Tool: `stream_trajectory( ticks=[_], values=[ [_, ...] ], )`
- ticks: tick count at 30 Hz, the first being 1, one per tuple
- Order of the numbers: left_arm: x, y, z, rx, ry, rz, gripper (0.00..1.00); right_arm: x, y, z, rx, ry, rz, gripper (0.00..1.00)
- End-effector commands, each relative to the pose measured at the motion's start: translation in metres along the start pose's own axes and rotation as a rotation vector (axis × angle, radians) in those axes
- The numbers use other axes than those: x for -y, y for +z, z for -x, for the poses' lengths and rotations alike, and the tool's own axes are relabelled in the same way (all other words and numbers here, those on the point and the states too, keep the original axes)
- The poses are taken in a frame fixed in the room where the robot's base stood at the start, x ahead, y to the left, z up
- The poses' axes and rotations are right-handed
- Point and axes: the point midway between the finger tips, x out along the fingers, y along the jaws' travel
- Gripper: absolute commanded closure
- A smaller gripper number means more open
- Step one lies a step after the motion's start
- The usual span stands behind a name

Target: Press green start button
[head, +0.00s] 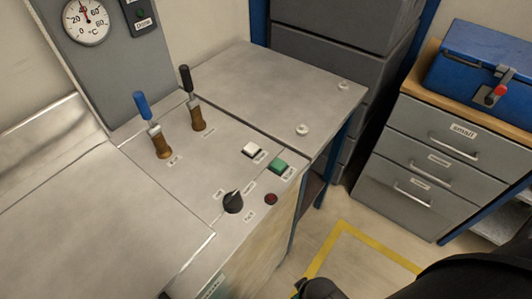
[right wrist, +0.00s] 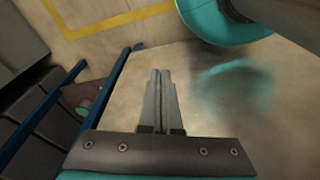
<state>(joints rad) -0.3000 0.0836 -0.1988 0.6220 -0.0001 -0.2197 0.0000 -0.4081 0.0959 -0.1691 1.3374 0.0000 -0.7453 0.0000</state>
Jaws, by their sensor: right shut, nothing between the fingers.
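A black rotary knob (head: 233,202) and a small dark red round button or lamp (head: 271,199) are nearer the front. My right gripper (right wrist: 160,72) is shut and empty, its two fingers together in the right wrist view. The green button cannot be made out there. In the head view a dark part of my right arm shows at the bottom right, apart from the panel. My left gripper is not in view.
Two levers, one blue (head: 142,104) and one black (head: 186,79), stand up from the panel left of the buttons. A dial gauge (head: 86,22) is behind. A drawer cabinet (head: 440,150) with a blue toolbox (head: 480,65) stands right. Yellow floor tape (head: 380,246) marks open floor.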

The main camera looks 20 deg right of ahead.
Motion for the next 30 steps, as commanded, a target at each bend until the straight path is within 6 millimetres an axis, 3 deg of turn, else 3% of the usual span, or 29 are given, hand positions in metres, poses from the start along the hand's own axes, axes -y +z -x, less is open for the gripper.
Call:
stream_trajectory(
  ticks=[14, 20, 27, 30],
  values=[
    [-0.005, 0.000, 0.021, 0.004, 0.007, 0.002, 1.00, -0.009, -0.085, 0.124, -0.090, 0.013, 0.008, 1.00],
    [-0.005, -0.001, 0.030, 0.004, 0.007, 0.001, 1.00, -0.013, -0.123, 0.187, -0.166, 0.020, 0.051, 1.00],
    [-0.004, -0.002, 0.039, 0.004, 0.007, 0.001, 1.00, -0.012, -0.188, 0.270, -0.348, 0.038, 0.222, 1.00],
    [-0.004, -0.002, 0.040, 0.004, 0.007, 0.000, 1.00, -0.010, -0.211, 0.291, -0.419, 0.046, 0.312, 1.00]
  ],
)
